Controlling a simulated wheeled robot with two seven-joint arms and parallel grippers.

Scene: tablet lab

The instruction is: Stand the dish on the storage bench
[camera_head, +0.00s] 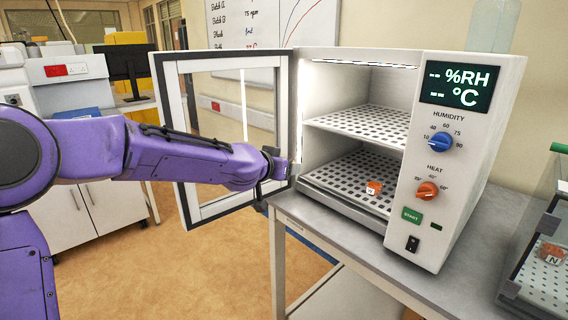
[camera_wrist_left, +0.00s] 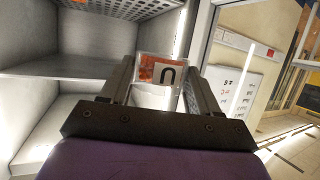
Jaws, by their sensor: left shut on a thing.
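A dish (camera_wrist_left: 161,70), clear with an orange label and a dark letter, sits between the fingers of my left gripper (camera_wrist_left: 165,92) in the left wrist view. The fingers are shut on it, and it is held upright. In the head view my left gripper (camera_head: 281,168) is at the left edge of the open humidity chamber, beside its glass door; the held dish cannot be made out there. A similar orange-labelled dish (camera_head: 373,188) is on the lower perforated shelf. I cannot tell which surface is the storage bench. My right gripper is not in view.
The chamber (camera_head: 463,203) stands on a grey table (camera_head: 300,203). Its glass door (camera_head: 230,95) is swung open to the left, behind my arm. A glass-sided case (camera_head: 540,285) with an orange-labelled dish (camera_head: 552,253) is at the right. White cabinets (camera_head: 110,208) stand at the left.

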